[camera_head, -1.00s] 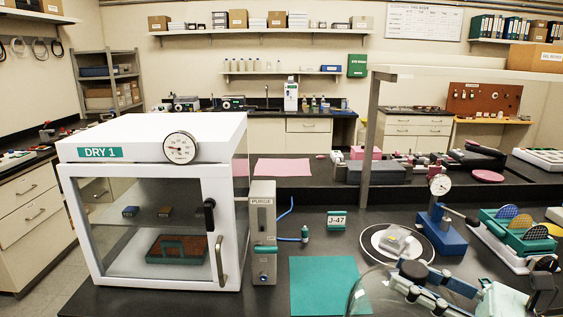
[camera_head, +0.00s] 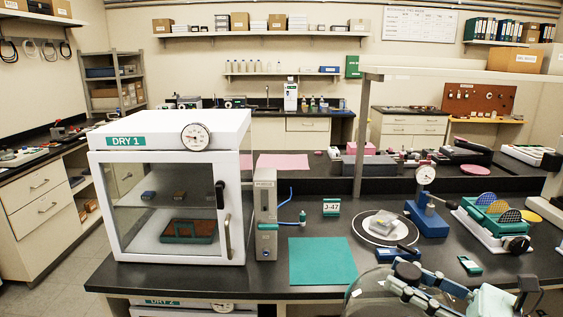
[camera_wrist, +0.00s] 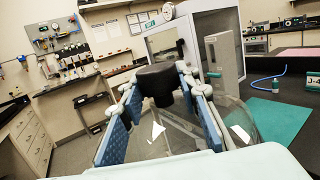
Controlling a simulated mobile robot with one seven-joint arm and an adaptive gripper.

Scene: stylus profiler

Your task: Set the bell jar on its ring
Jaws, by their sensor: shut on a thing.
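The bell jar (camera_head: 374,291) is a clear glass dome with a black knob (camera_head: 408,270), low in the head view and partly cut off by its bottom edge. My gripper (camera_head: 408,277) is shut on the knob. In the wrist view the blue finger pads of my gripper (camera_wrist: 160,110) stand on both sides of the black knob (camera_wrist: 158,80), with the glass below. The ring (camera_head: 351,226) is a pale circle on the dark bench, around a plate carrying a small white block. The jar appears nearer to me than the ring, apart from it.
A blue dial-gauge stand (camera_head: 427,221) stands just right of the ring. A blue object (camera_head: 398,252) and a green tag (camera_head: 470,264) lie in front. A teal mat (camera_head: 322,262) is to the left, by a purge unit (camera_head: 265,220) and dry cabinet (camera_head: 170,195).

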